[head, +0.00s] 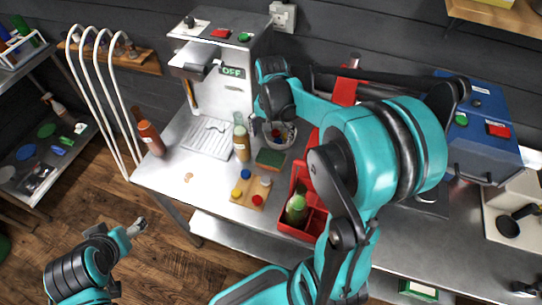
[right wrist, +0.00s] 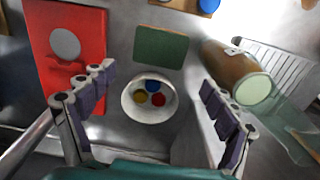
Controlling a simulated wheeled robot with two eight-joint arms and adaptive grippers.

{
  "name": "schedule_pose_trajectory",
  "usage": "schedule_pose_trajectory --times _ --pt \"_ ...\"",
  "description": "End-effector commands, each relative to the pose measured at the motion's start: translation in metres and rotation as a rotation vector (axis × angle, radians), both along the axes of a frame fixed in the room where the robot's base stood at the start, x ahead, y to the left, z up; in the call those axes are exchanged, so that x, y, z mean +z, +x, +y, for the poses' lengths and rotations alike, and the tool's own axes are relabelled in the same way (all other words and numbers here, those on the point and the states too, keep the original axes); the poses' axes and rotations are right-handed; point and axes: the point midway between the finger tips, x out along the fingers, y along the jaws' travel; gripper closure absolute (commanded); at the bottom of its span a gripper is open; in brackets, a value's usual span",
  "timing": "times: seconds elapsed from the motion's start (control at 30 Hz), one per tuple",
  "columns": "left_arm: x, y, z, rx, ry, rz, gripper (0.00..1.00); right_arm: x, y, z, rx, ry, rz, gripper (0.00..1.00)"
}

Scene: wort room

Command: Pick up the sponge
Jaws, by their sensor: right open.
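The sponge (head: 270,158), green on top with a brown lower layer, lies flat on the steel counter. In the right wrist view the sponge (right wrist: 161,47) is a green rectangle beyond the white bowl. My right gripper (head: 272,122) is above the bowl, behind the sponge in the head view. In the right wrist view my right gripper (right wrist: 157,100) has its fingers wide apart, with nothing between them but the bowl below. My left gripper (head: 137,228) is low at the left, away from the counter; its opening is unclear.
The white bowl (right wrist: 133,108) holds several coloured caps. A wooden board (head: 243,199) with coloured caps lies in front. A machine (head: 232,92) stands behind.

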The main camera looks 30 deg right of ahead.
Motion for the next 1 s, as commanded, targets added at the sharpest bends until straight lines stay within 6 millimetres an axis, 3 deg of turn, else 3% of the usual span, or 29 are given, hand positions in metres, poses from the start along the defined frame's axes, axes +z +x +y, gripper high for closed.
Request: schedule_pose_trajectory --times 0.1,0.3,0.57,0.8,1.0 --pt "-0.009 0.000 0.000 0.000 0.000 0.000 0.30 -0.024 0.000 0.000 -0.001 0.000 0.001 0.13" --pt "-0.019 0.000 0.000 0.000 0.000 0.000 0.30 -0.054 0.000 0.000 0.000 0.000 0.000 0.13" --pt "-0.025 0.000 0.000 0.000 0.000 0.000 0.30 -0.071 0.000 0.000 0.001 -0.001 -0.001 0.13" --pt "-0.040 0.000 0.000 0.000 0.000 0.000 0.30 -0.108 0.001 0.001 0.001 0.000 -0.001 0.13" --pt "-0.040 0.000 0.000 0.000 0.000 0.000 0.30 -0.112 0.001 0.001 0.001 0.000 -0.001 0.13"
